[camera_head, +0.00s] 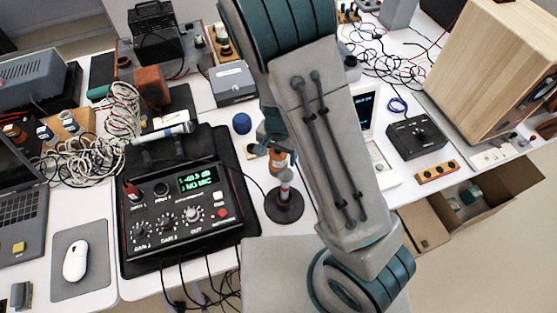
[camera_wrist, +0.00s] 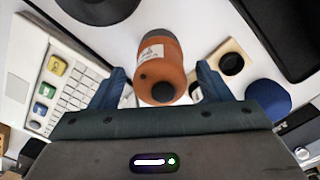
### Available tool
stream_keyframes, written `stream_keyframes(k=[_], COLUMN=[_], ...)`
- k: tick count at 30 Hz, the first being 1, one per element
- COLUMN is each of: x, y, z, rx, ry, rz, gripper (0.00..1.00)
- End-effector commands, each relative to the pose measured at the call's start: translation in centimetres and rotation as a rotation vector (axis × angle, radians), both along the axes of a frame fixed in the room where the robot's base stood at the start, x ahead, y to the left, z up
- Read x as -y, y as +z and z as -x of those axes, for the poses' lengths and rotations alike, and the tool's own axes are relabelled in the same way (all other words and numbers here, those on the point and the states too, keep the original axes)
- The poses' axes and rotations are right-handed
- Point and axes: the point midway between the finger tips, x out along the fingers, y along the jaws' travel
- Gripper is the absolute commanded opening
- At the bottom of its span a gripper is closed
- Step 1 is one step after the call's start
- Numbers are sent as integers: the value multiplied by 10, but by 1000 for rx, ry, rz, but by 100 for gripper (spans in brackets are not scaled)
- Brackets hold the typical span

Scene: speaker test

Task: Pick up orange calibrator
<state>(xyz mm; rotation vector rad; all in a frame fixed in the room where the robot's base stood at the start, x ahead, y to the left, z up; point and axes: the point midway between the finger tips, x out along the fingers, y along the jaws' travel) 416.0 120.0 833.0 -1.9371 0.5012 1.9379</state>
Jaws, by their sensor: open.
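The orange calibrator (camera_wrist: 163,68) is a stout orange cylinder with a white label and a dark round spot on its near end. In the wrist view it lies between the two blue-grey fingers of my gripper (camera_wrist: 160,80), with visible gaps on both sides. My gripper is open and holds nothing. In the head view a small part of the orange calibrator (camera_head: 279,168) shows beside my gripper (camera_head: 272,142), and my arm hides much of this spot.
A blue ball (camera_head: 241,123) sits left of my gripper. A stand with a round black base (camera_head: 284,207) is close in front. A black audio mixer (camera_head: 183,212) lies to the left. A wooden block with a black knob (camera_wrist: 232,62) is right of the calibrator in the wrist view.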

Motion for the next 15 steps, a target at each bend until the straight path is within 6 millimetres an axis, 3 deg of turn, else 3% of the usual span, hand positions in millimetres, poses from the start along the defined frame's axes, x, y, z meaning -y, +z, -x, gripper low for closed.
stream_keyframes(k=[4,10,15], x=[0,0,0], y=[0,1,1], z=[0,0,0], rx=[0,0,1], ry=[1,1,1], rz=[0,0,0], gripper=[68,14,14])
